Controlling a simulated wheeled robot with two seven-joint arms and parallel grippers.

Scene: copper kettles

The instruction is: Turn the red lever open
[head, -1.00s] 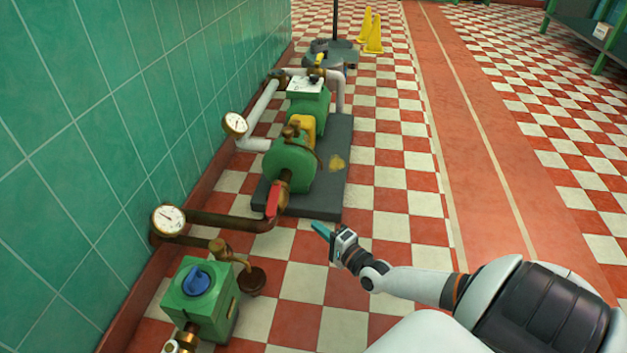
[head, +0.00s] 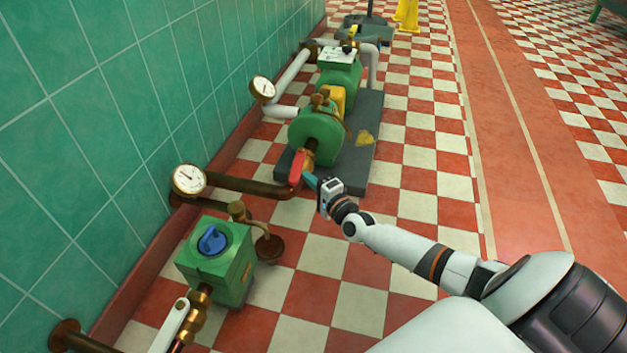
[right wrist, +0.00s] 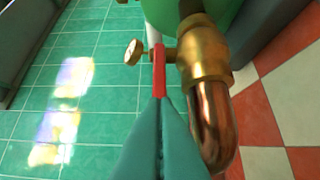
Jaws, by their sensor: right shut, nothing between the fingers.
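The red lever (head: 297,167) sits on the pipe in front of the round green pump (head: 317,135). In the right wrist view the red lever (right wrist: 159,72) points toward my fingertips, beside a brass valve body (right wrist: 203,52) and a copper pipe bend (right wrist: 212,120). My right gripper (head: 310,181) is shut and empty, its teal fingertips right at the lever's near end. In the right wrist view the closed fingers (right wrist: 160,104) meet the lever's end; I cannot tell whether they touch. My left gripper is not in view.
A green box with a blue knob (head: 212,240) stands nearer on the floor. Pressure gauges (head: 188,179) and pipes run along the green tiled wall (head: 120,110). The pump rests on a dark base (head: 362,165). The checkered floor to the right is clear.

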